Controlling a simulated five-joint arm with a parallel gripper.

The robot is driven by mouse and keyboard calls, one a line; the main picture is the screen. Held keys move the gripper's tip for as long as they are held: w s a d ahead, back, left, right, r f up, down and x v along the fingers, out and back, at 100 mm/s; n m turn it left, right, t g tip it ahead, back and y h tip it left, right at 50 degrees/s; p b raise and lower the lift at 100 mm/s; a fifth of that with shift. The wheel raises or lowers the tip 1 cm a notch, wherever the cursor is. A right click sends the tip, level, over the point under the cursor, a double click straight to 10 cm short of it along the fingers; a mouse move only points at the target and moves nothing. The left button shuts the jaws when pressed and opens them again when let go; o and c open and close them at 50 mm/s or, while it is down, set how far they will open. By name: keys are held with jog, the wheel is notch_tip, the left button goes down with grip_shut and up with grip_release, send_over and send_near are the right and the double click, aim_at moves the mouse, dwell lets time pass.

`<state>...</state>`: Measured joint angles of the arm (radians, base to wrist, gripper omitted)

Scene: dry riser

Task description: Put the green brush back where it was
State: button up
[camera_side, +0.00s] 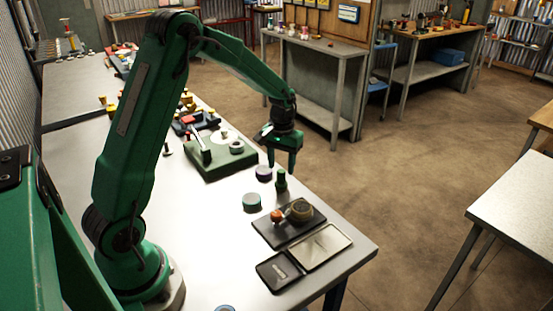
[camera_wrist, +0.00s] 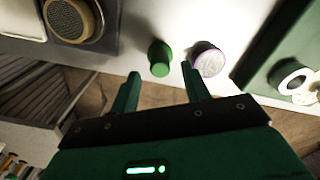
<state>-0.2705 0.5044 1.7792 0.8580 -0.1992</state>
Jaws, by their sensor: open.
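The green brush (camera_side: 281,181) stands upright on the white table near its right edge, a short dark green piece with a rounded top. In the wrist view it (camera_wrist: 160,58) shows just beyond the fingertips, centred between them. My gripper (camera_side: 282,166) is open, pointing down, just above the brush in the side view. In the wrist view the two fingers (camera_wrist: 160,78) are spread with nothing between them. I cannot tell whether the tips reach down beside the brush's top.
A grey-green tin (camera_side: 251,203) is nearer. A dark tray (camera_side: 268,231) bears a brown knob and round mesh piece. A silver plate (camera_side: 321,248) lies in front. A green board (camera_side: 214,166) lies behind.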

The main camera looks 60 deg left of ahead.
aim_at(281, 172)
notch_tip(281, 172, up, 8)
jog(key=shift+r, duration=0.25)
jog(key=shift+d+r, duration=0.1)
dwell(0.6)
jog(key=s+d+r+m+t, duration=0.3)
jog(key=s+d+r, duration=0.55)
jog(key=s, duration=0.25)
jog(key=s+d+m+t, duration=0.2)
jog(key=s+d, duration=0.1)
jog(key=s, duration=0.8)
jog(key=shift+s+d+r+t, duration=0.25)
jog(key=shift+d+t, duration=0.05)
jog(key=shift+d, duration=0.1)
jog(key=shift+o, duration=0.2)
jog(key=shift+w, duration=0.1)
